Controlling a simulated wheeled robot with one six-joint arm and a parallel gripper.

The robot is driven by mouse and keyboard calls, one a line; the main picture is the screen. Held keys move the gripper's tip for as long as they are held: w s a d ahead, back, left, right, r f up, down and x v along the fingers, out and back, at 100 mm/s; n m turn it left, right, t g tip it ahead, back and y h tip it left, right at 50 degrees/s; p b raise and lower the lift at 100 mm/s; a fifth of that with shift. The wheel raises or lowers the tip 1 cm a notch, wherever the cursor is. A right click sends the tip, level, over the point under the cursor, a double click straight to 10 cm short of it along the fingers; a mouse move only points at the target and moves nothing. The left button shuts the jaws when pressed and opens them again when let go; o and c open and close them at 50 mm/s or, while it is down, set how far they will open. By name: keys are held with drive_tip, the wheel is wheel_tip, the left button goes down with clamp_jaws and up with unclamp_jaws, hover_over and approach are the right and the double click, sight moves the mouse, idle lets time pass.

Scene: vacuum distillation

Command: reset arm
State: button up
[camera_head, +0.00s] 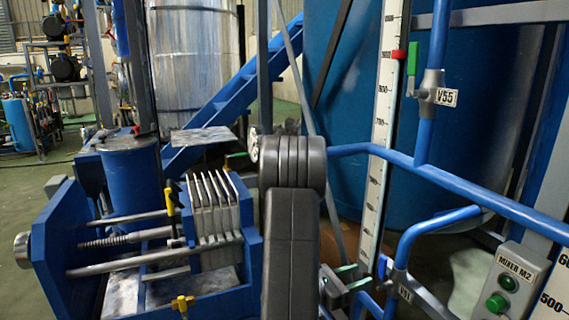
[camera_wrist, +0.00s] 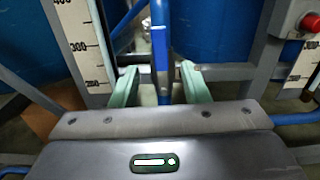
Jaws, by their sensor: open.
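My arm comes down the middle of the head view. My gripper (camera_head: 354,277) is low and right of it, in front of the white scale board and near the valve labelled V31 (camera_head: 404,292). In the wrist view my gripper (camera_wrist: 159,72) has its two pale green fingers spread apart, with nothing clamped between them. A blue upright valve handle (camera_wrist: 159,46) shows in the gap between the fingers. I cannot tell how far it is from the fingertips.
Blue pipes (camera_head: 470,212) cross at the right, by valve V55 (camera_head: 437,95) with its green handle. A MIXER M2 button box (camera_head: 505,290) is lower right. A blue filter press (camera_head: 75,245) stands left. A large blue tank (camera_head: 475,120) is behind.

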sight(380, 266)
drive_tip(key=b+x, duration=0.1)
drive_tip(key=x, duration=0.7)
drive_tip(key=shift+w+d, duration=0.1)
drive_tip(key=shift+d, duration=0.2)
drive_tip(key=shift+w+r+n+p, duration=0.2)
drive_tip(key=shift+n+p, duration=0.1)
drive_tip(key=shift+p, duration=0.3)
drive_tip(key=shift+w+a+f+n+p, duration=0.2)
drive_tip(key=shift+w+f+n+p, duration=0.05)
drive_tip(key=shift+n+p, duration=0.15)
